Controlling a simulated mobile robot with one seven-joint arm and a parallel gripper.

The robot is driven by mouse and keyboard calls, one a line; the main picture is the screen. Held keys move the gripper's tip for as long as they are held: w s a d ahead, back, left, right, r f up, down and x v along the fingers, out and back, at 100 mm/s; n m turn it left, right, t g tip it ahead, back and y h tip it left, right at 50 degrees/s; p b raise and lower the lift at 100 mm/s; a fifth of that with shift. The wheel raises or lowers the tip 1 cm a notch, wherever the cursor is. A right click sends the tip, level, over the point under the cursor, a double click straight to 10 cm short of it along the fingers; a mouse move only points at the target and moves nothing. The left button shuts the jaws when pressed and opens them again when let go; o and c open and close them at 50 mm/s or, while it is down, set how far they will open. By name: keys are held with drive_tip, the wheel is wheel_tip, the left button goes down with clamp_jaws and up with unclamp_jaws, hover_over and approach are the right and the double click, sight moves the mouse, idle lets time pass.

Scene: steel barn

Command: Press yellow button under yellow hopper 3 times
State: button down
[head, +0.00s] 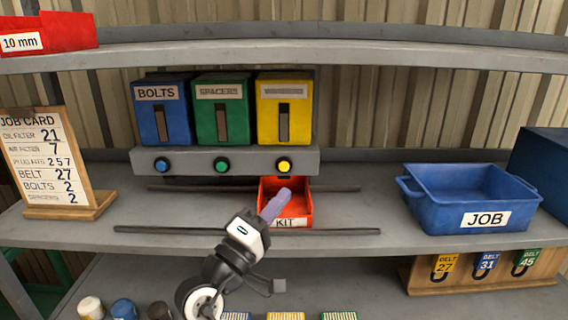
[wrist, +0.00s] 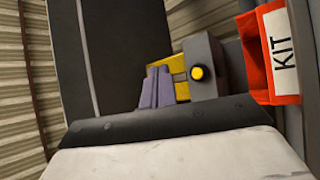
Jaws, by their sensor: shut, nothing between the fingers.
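The yellow hopper (head: 284,112) stands at the right end of a row of three hoppers. The yellow button (head: 284,166) is on the grey panel just under it. In the wrist view the yellow button (wrist: 199,73) also shows, lit, beyond my fingers and to their right. My gripper (head: 274,206) is shut and empty, with its purple fingers pointing up toward the panel. It shows in front of the red KIT bin (head: 301,205), below the button and apart from it. The fingers (wrist: 155,88) appear together in the wrist view, partly covering the yellow hopper.
The blue hopper (head: 161,112) with its blue button and the green hopper (head: 222,113) with its green button are to the left. A blue JOB bin (head: 472,185) stands right. A job card (head: 41,150) stands left. Thin rails cross the shelf (head: 372,205).

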drive_tip(key=shift+w, duration=0.1)
drive_tip(key=w, duration=0.8)
drive_tip(key=shift+w, duration=0.35)
drive_tip(key=shift+w, duration=0.15)
idle(1.8)
drive_tip(key=shift+w, duration=0.3)
drive_tip(key=shift+w, duration=0.35)
idle(0.6)
drive_tip(key=shift+s+b, duration=0.15)
drive_tip(key=shift+b, duration=0.15)
drive_tip(key=shift+s, duration=0.65)
drive_tip(key=shift+s, duration=2.55)
